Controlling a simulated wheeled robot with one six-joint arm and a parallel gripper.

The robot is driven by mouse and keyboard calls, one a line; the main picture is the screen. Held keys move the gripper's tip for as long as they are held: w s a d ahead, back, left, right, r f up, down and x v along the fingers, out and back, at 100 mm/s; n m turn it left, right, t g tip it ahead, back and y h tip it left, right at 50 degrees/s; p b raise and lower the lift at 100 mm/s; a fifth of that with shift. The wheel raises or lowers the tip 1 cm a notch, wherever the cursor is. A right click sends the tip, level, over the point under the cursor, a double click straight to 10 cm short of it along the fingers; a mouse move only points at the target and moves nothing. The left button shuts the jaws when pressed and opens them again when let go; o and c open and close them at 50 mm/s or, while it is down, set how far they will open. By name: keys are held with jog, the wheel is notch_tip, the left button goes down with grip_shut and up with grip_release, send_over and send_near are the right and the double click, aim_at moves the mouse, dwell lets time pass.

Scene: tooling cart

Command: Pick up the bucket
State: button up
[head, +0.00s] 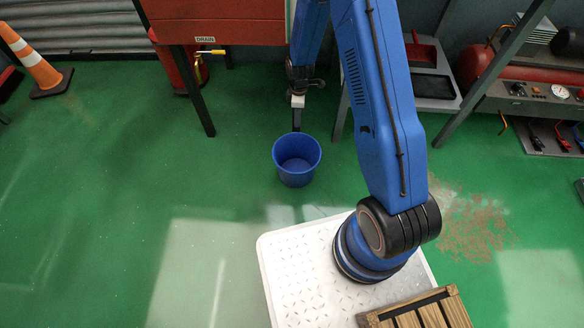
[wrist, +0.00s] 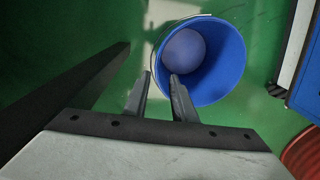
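The blue bucket (head: 297,178) stands upright on the green floor in the head view, its open top facing up. It looks empty. My gripper (head: 296,130) points down at the bucket's far rim in the head view. In the wrist view the bucket (wrist: 230,75) is right of and beyond the fingers, with a thin wire handle along its rim. My gripper (wrist: 161,76) is open there, with a gap between its fingers. The right finger overlaps the bucket's opening, and the left finger is outside it. I cannot tell whether either finger touches the rim.
A red drain unit (head: 222,22) on dark legs stands just behind the bucket. A dark bar (wrist: 60,95) runs close left of my fingers. A grey shelf stand (head: 436,88) is at the right. An orange cone (head: 32,65) stands far left. Left floor is clear.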

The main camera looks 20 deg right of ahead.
jog(key=n, duration=0.1)
send_over(297, 137)
notch_tip(297, 137, down, 6)
notch_tip(297, 137, down, 6)
jog(key=shift+f, duration=0.1)
jog(key=shift+s+a+f, duration=0.1)
jog(key=shift+a+f, duration=0.05)
jog(key=shift+f, duration=1.25)
jog(key=shift+a+f, duration=0.1)
jog(key=shift+f, duration=1.25)
jog(key=shift+c, duration=0.7)
grip_shut()
